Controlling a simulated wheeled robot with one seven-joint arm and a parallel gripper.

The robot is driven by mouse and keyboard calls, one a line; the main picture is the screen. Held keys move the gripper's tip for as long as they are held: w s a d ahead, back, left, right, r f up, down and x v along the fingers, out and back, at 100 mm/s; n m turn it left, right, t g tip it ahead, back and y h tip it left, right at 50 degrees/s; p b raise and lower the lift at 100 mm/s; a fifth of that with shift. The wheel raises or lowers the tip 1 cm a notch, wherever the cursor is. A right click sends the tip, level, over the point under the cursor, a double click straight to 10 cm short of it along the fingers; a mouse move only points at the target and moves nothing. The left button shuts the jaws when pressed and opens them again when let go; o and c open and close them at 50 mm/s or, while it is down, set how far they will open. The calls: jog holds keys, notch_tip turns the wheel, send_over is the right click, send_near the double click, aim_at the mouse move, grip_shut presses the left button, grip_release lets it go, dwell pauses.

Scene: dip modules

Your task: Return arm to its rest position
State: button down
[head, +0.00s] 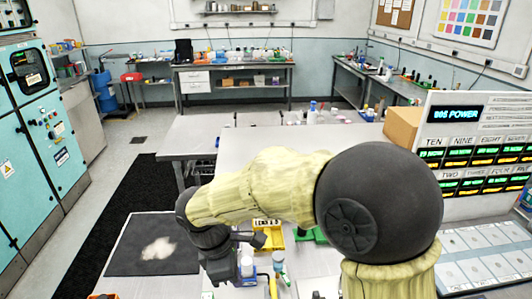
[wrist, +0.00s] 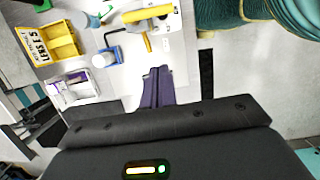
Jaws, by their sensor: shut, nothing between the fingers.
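My arm crosses the middle of the head view, with a yellowish sleeve and a big dark round joint at the right. Its dark wrist end hangs over the white work table, and the fingertips do not show clearly there. In the wrist view my gripper (wrist: 157,75) has its two dark purple fingers together, with nothing between them. They point over the white table top. No rest position is marked in either view.
A yellow labelled bin (wrist: 48,45), a white box (wrist: 72,90) and a blue-and-white container (wrist: 104,58) are near the fingers. A dark mat (head: 125,255) with a pale patch lies left. A display panel (head: 480,150) stands right. A black floor strip (head: 105,215) runs left.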

jog(key=s+d+f+m+t+y, duration=0.1)
jog(key=d+f+m, duration=0.1)
jog(key=d+m, duration=0.8)
jog(key=s+d+f+m+t+y, duration=0.1)
jog(key=d+f+m, duration=0.1)
jog(key=d+m, duration=0.8)
jog(key=d, duration=0.4)
jog(key=shift+d+f+y, duration=0.25)
jog(key=shift+d+y, duration=0.1)
jog(key=shift+y, duration=0.05)
